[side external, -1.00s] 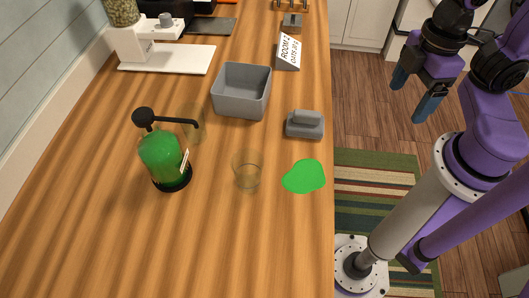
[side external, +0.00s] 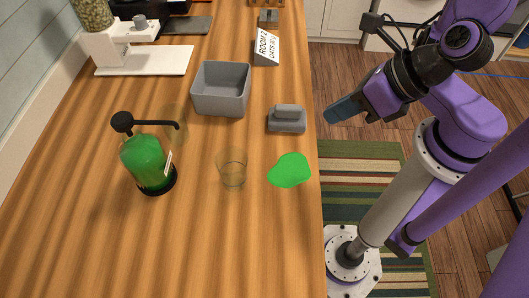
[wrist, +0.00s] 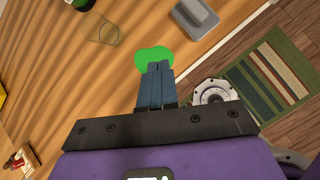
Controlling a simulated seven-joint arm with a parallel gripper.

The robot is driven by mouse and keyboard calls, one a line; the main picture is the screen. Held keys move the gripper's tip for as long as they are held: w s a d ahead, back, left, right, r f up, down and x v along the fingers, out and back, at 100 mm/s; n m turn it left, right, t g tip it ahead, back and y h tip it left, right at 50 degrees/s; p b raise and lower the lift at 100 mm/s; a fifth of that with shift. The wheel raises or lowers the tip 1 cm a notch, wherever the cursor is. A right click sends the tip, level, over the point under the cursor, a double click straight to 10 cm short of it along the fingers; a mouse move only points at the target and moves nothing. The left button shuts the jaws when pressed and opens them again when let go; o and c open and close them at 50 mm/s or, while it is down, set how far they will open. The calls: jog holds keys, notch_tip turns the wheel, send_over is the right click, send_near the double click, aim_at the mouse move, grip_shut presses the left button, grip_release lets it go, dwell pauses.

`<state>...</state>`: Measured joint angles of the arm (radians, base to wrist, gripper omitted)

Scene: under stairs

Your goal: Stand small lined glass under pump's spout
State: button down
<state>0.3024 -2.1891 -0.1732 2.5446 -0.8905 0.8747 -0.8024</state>
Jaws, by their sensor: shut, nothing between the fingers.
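The pump (side external: 146,160) is a bottle of green liquid with a black head and a spout pointing right, on the counter's left part. A clear glass (side external: 232,172) with a faint line low down stands upright to its right, apart from the spout. Another faint clear glass (side external: 174,122) shows by the spout's end; I cannot tell whether it is under or behind it. My gripper (side external: 330,115) is shut and empty, off the counter's right edge. In the wrist view my fingertips (wrist: 160,66) overlap the green patch, with a glass (wrist: 103,28) to the upper left.
A flat green patch (side external: 289,171) lies near the counter's right edge. A grey lidded block (side external: 287,120) and an open grey bin (side external: 221,90) stand behind. A sign (side external: 266,48) and a white scale-like device (side external: 145,60) are farther back. The front counter is clear.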

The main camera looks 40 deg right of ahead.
aim_at(222, 154)
jog(key=s+a+n+y, duration=0.3)
jog(key=a+n, duration=0.2)
jog(key=n, duration=0.2)
jog(key=x, duration=0.3)
jog(key=r+x, duration=0.1)
jog(key=x, duration=0.3)
jog(key=w+a+x, duration=0.1)
jog(key=x, duration=0.3)
jog(key=shift+r, duration=0.25)
jog(key=shift+w+a, duration=0.5)
jog(key=w+a, duration=0.5)
jog(key=shift+w, duration=0.15)
